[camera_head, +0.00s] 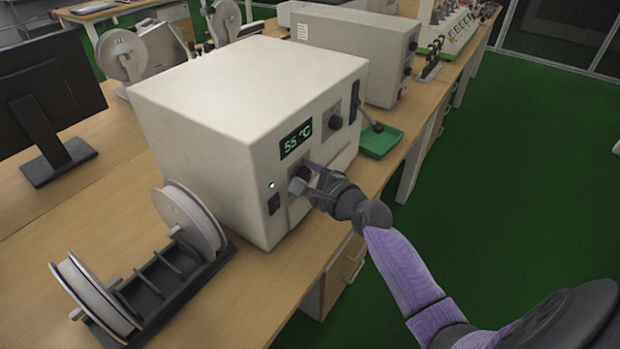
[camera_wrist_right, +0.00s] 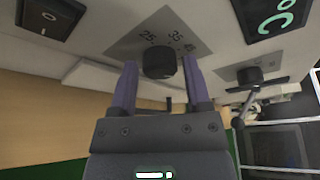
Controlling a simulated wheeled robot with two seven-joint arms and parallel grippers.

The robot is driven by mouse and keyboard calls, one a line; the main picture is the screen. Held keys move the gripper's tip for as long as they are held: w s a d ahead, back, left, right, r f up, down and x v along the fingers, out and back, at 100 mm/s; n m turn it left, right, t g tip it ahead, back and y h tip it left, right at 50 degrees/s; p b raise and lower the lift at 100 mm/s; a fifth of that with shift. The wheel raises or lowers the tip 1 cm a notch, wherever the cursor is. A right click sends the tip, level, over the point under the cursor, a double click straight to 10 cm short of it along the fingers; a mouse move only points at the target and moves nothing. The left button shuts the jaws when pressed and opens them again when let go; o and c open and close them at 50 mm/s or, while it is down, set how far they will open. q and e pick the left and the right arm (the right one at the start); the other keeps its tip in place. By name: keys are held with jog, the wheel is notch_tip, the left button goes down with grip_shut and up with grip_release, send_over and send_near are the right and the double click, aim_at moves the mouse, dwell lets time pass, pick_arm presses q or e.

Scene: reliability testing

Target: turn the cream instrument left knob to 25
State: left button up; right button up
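The cream instrument (camera_head: 235,115) stands on the wooden bench, and its green display (camera_head: 296,139) reads 55 °C. Its left knob (camera_wrist_right: 159,62) is black and sits on a grey dial plate with marks such as 25 and 35. My right gripper (camera_wrist_right: 160,75) is at this knob, one finger on each side. A small gap seems to show beside the knob, so the fingers look open around it. In the head view the right gripper (camera_head: 308,180) partly hides the left knob. The right knob (camera_head: 335,122) is higher on the panel. My left gripper is not in view.
A black rocker switch (camera_head: 274,204) with a lit green lamp is left of the left knob. A spool rack (camera_head: 165,275) stands near the front left. A green tray (camera_head: 380,140) and a second instrument (camera_head: 345,55) lie beyond. Green floor is clear at right.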

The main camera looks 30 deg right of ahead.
grip_shut()
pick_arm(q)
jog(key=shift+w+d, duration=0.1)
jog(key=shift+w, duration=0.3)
